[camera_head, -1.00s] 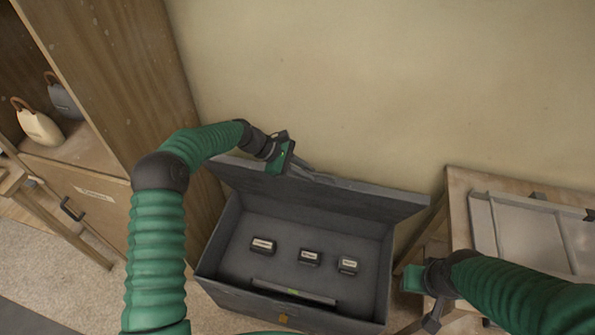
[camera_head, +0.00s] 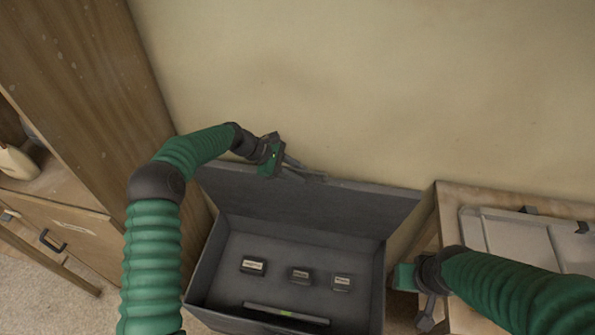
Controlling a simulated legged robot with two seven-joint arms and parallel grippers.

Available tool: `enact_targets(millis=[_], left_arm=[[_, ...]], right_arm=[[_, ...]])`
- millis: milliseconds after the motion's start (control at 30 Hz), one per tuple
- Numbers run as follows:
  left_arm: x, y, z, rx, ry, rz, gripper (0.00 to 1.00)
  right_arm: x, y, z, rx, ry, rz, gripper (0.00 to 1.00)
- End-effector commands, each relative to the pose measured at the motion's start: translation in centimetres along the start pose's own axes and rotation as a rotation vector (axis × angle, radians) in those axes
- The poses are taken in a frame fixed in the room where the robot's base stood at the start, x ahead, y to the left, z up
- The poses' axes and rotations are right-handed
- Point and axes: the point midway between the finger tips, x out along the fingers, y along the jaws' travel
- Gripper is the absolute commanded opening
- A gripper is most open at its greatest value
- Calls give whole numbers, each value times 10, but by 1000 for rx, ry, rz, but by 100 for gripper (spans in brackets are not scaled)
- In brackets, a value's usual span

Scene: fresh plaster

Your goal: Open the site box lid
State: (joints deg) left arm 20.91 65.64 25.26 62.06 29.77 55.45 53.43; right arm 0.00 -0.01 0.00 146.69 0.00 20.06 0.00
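The dark grey site box (camera_head: 197,287) stands on the floor against the wall. Its lid (camera_head: 330,208) is raised at the back, with its inner face toward me and the box interior exposed. My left gripper (camera_head: 303,171) is at the lid's upper edge, left of the middle, with its fingers along that edge. I cannot tell whether they touch the lid or how far apart they are. My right gripper (camera_head: 427,313) hangs to the right of the box, beside the table, apart from the lid; its finger opening is unclear.
Several small labelled dark blocks, one of them a block (camera_head: 300,275) in the middle, and a spirit level (camera_head: 287,312) lie inside the box. A wooden table (camera_head: 448,203) with a pale tray (camera_head: 466,222) stands at right. A wooden cabinet (camera_head: 95,110) stands at left.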

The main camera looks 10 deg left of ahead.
Motion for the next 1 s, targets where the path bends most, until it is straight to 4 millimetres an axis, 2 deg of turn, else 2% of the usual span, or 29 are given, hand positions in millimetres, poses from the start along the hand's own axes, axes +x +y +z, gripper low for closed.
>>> enact_targets(millis=[67,467,567,667,1000], left_arm=[[0,0,0,1,-1,0,34],[-2,0,2,2,-2,2,34],[-7,1,1,2,-1,4,34],[-24,1,0,2,0,6,34],[-121,2,-2,1,1,6,34]], right_arm=[[0,0,0,0,0,0,31],[0,0,0,0,0,0,31],[1,0,0,0,0,0,31],[5,0,1,0,0,0,31],[18,0,4,0,0,0,31]])
